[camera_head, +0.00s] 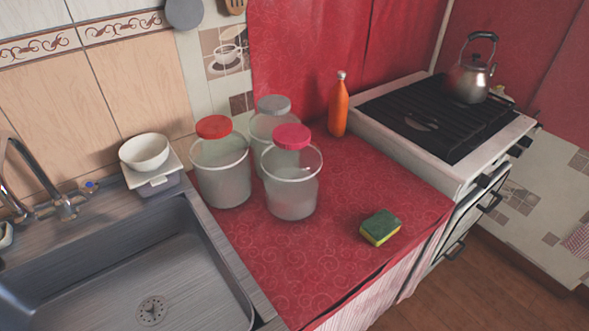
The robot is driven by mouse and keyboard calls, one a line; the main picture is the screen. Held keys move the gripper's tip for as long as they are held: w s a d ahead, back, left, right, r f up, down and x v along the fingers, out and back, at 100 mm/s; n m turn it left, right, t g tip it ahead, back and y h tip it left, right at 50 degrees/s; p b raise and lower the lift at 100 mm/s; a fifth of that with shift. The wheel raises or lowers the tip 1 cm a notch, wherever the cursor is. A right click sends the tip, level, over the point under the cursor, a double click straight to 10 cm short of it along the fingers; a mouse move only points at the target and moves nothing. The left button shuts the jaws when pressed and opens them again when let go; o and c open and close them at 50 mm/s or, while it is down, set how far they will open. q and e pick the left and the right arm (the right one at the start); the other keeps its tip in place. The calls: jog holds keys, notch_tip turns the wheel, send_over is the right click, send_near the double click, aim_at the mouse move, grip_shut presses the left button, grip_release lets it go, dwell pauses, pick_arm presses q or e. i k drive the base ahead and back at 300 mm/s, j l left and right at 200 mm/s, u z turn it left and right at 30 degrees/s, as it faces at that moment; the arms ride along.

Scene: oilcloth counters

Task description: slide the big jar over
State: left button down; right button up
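Three big translucent jars stand close together on the red oilcloth counter (280,250). One jar (221,177) at the left has a red lid. One jar (291,190) at the front right has a pinkish-red lid. The third jar (262,128) is behind them, with a grey lid, and is partly hidden by the front ones. I cannot tell which of them is the task's big jar. Neither of my grippers is in view.
A green and yellow sponge (380,227) lies near the counter's right edge. An orange bottle (338,108) stands by the stove (447,178), which holds a kettle (470,80). A sink (110,262) and a white bowl (144,152) are left. The front oilcloth is clear.

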aim_at(292, 179)
jog(key=k+l+u, duration=0.8)
jog(key=u, duration=0.15)
